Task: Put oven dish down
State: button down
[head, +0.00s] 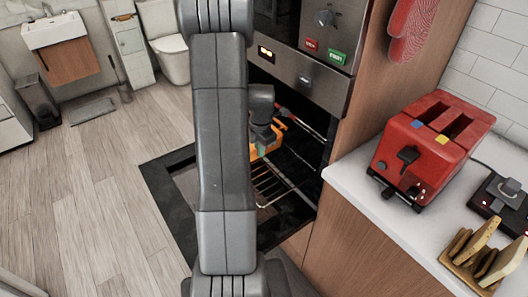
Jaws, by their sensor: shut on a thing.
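The oven dish (256,151) is orange and shows only in part, inside the open oven cavity, with my arm hiding its left side. My gripper (266,136) is shut on the dish at the oven opening. A wire oven rack (275,188) lies near the dish, a little lower in the picture. I cannot tell whether the dish touches the rack. The dish's contents are hidden.
The oven door (160,188) hangs open, low over the wooden floor (85,220). To the right, the white counter (350,180) holds a red toaster (425,150), a toast rack (480,262) and a dark appliance (502,195).

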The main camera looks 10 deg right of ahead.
jog(key=shift+w+d, duration=0.4)
jog(key=shift+d, duration=0.45)
jog(key=shift+f+p, duration=0.4)
jog(key=shift+f, duration=1.3)
jog(key=shift+f, duration=0.15)
jog(key=c, duration=1.6)
grip_release()
notch_tip(320, 180, up, 8)
jog(key=shift+s+f+b, duration=0.15)
jog(key=shift+s+b, duration=0.15)
jog(key=shift+b, duration=0.05)
